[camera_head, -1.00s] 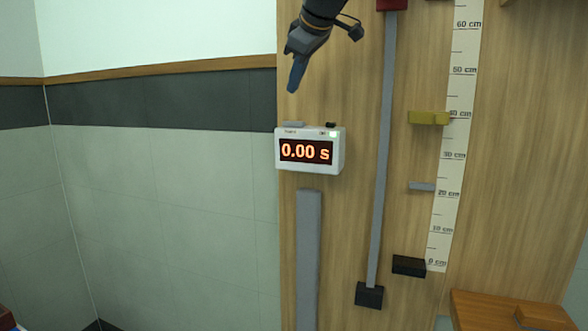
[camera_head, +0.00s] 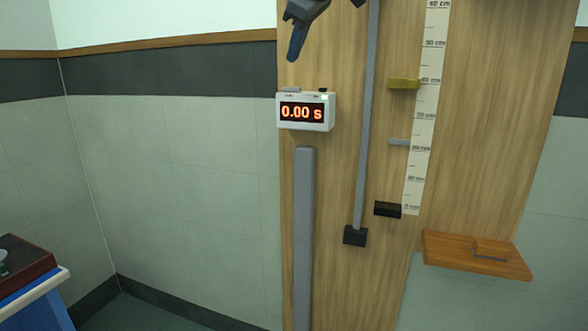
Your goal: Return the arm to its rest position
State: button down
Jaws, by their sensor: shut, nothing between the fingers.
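My gripper (camera_head: 296,42) is at the top of the view, pointing down and shut, with nothing held. It shows in front of the wooden board, above the white timer box. The rest of my arm is mostly cut off by the top edge of the picture.
The timer (camera_head: 306,112) reads 0.00 s on the wooden board (camera_head: 475,130). Beside it are a grey vertical rail (camera_head: 366,120), a height scale (camera_head: 427,110), a yellow bracket (camera_head: 403,84) and black blocks. A wooden shelf (camera_head: 440,252) juts out at lower right. A blue cart (camera_head: 45,305) stands at lower left.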

jog(key=s+d+f+m+g+h, duration=0.15)
jog(key=d+f, duration=0.25)
jog(key=f, duration=0.5)
jog(key=s+d+f+m+g, duration=0.1)
jog(key=s+d+f+m, duration=0.2)
jog(key=f, duration=0.6)
jog(key=s+d+f+m+g+h, duration=0.1)
jog(key=s+d+f+m, duration=0.2)
jog(key=f, duration=0.7)
jog(key=s+d+f+m+g, duration=0.2)
jog(key=s+d+f, duration=0.2)
jog(key=s+f, duration=0.7)
jog(key=s+d+f+m+g+b, duration=0.1)
jog(key=s+d+f+m, duration=0.2)
jog(key=s+f, duration=0.8)
jog(key=shift+s+d+m+g+h, duration=0.35)
jog(key=shift+s+d, duration=0.4)
jog(key=shift+d, duration=0.35)
jog(key=shift+a, duration=0.1)
